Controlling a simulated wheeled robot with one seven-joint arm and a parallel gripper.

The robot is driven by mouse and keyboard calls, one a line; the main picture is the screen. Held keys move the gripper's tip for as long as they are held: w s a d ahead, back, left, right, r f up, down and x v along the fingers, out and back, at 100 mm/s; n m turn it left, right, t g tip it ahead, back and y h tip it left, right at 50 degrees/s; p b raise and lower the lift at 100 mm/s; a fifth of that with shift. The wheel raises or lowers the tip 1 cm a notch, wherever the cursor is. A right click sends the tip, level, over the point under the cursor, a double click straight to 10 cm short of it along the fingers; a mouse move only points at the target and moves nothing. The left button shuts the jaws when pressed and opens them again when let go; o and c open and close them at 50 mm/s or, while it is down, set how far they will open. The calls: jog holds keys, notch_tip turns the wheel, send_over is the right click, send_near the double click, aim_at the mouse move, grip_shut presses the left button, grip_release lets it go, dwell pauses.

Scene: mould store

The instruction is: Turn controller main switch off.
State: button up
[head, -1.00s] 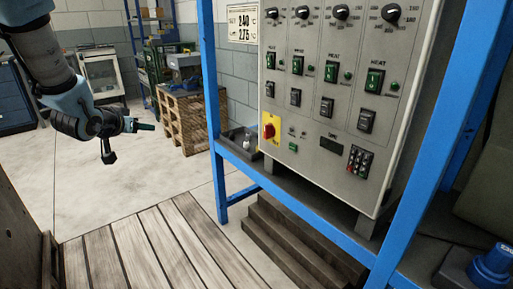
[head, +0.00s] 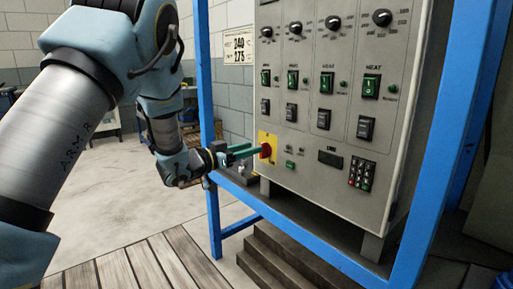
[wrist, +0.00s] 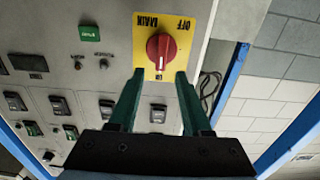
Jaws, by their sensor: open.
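The main switch is a red rotary knob (wrist: 160,48) on a yellow plate (wrist: 143,25). The plate is on the lower left of the grey controller panel (head: 330,125); the red knob also shows in the head view (head: 266,150). In the wrist view the plate's lettering is upside down, with "MAIN" at left and "OFF" at right. The knob's grip lies roughly upright in that picture. My gripper (wrist: 160,76) is open, its two green fingers pointing at the knob, one tip to each side. Whether the fingers touch it cannot be told. In the head view my gripper (head: 254,149) reaches the plate from the left.
A blue frame post (head: 208,110) stands left of the panel, close behind my gripper. Green rocker switches, dials and a keypad (head: 362,175) fill the rest of the panel. A small green button (wrist: 90,33) is near the yellow plate. Dark steps (head: 290,255) lie below.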

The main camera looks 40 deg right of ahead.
aim_at(264, 150)
jog(key=d, duration=0.3)
jog(key=shift+s+d, duration=0.1)
grip_shut()
dwell(0.4)
